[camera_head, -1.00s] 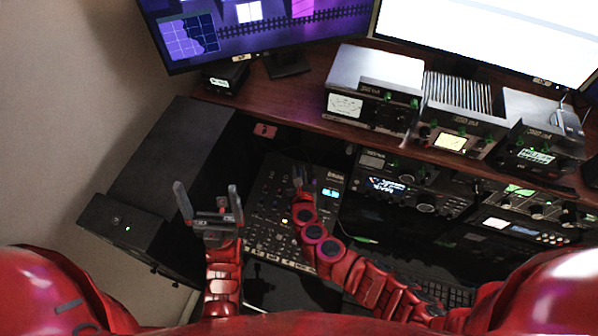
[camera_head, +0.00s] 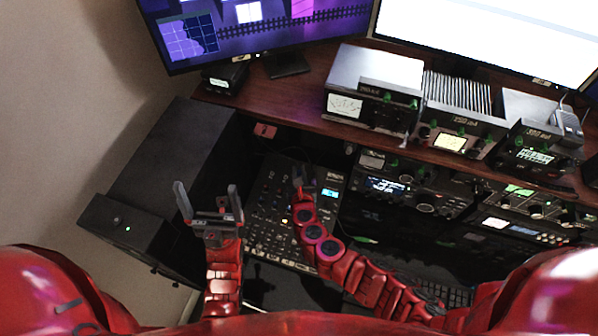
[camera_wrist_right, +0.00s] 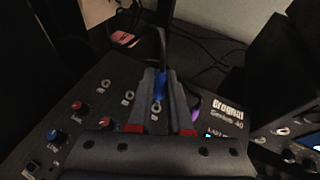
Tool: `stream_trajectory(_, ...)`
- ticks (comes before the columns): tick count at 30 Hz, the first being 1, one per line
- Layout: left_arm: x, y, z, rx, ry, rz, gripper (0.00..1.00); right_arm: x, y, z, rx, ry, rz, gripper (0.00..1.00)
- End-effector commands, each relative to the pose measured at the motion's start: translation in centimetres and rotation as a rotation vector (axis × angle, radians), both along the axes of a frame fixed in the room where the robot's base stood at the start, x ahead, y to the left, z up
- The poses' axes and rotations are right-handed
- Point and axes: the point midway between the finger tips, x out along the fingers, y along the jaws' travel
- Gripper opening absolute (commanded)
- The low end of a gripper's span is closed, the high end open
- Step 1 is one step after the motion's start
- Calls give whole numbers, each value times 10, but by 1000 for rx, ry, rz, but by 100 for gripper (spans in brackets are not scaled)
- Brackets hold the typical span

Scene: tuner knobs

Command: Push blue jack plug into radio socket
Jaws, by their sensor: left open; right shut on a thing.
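The blue jack plug (camera_wrist_right: 160,84) is between the fingers of my right gripper (camera_wrist_right: 160,95), which is shut on it, with a dark cable rising behind. In the right wrist view it appears just beyond a round socket (camera_wrist_right: 156,108) on the dark radio panel (camera_wrist_right: 90,150); I cannot tell whether its tip touches a socket. In the head view my right gripper (camera_head: 304,180) is over the far edge of the radio panel (camera_head: 265,215), and the plug is too small to make out. My left gripper (camera_head: 208,205) is open and empty, left of the panel.
More round sockets (camera_wrist_right: 107,83) lie left of the plug, with red and blue knobs (camera_wrist_right: 53,134) nearer. Black equipment (camera_wrist_right: 290,130) stands at the right. A black box (camera_head: 165,180) stands left of the panel. A wooden shelf (camera_head: 300,90) with several radios lies behind.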

Motion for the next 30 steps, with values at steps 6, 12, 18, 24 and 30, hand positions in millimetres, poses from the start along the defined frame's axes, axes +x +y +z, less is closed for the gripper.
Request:
stream_trajectory(6, 0, 0, 1, 0, 0, 0, 100, 0, 0, 0, 0, 0, 1, 0)
stream_trajectory(12, 0, 0, 1, 0, 0, 0, 100, 0, 0, 0, 0, 0, 0, 0)
stream_trajectory(18, 0, 0, -3, 0, 0, 0, 100, 0, 0, -4, 0, 0, 0, 0)
stream_trajectory(24, 0, 0, -7, 0, 0, 0, 100, 1, 0, -9, 0, 0, 0, 0)
stream_trajectory(30, 0, 0, -12, 0, 0, 0, 100, 1, 0, -14, -1, 0, 1, 0)
